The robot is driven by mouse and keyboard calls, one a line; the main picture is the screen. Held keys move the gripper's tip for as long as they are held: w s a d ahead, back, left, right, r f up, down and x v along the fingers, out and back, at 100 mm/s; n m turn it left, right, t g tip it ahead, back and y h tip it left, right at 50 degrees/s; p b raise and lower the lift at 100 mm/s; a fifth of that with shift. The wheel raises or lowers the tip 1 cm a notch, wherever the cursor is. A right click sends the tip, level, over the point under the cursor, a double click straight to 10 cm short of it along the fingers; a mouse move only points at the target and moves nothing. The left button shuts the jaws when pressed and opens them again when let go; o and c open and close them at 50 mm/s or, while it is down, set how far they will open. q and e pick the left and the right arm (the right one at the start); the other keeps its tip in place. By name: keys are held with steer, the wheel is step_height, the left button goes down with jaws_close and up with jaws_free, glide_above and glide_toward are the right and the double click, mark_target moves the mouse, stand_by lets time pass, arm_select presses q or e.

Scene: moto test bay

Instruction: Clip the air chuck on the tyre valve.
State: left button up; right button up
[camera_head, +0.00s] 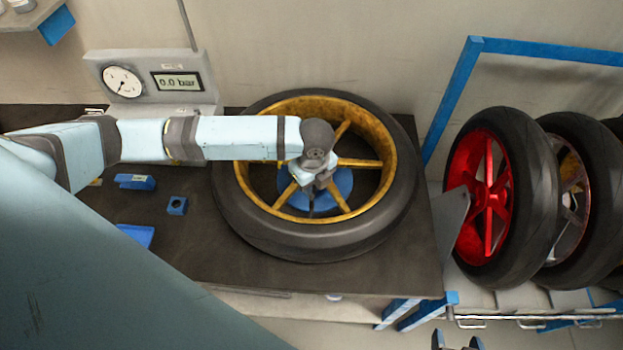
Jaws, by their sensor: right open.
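A wheel with a black tyre (318,247) and a gold rim lies flat on the dark bench (190,255). My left arm reaches across it from the left. My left gripper (311,207) points down over the hub and spokes, and its fingers are too small and foreshortened to show whether they are open or hold anything. I cannot make out the air chuck or the tyre valve; the arm covers part of the rim. My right gripper (457,342) is open at the bottom edge, in front of the bench, with only its fingertips in view.
A gauge box (147,82) with a dial and a "0.0 bar" display stands behind the bench. Small blue pieces (177,205) lie left of the wheel. A blue-framed rack (461,95) with upright wheels, including a red-rimmed one (489,198), stands on the right.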

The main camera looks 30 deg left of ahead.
arm_select(q)
steer(key=shift+f, duration=0.85)
stand_by(2.3)
steer(key=o, duration=1.4)
steer(key=shift+r+p, duration=1.1)
steer(key=shift+r, duration=2.4)
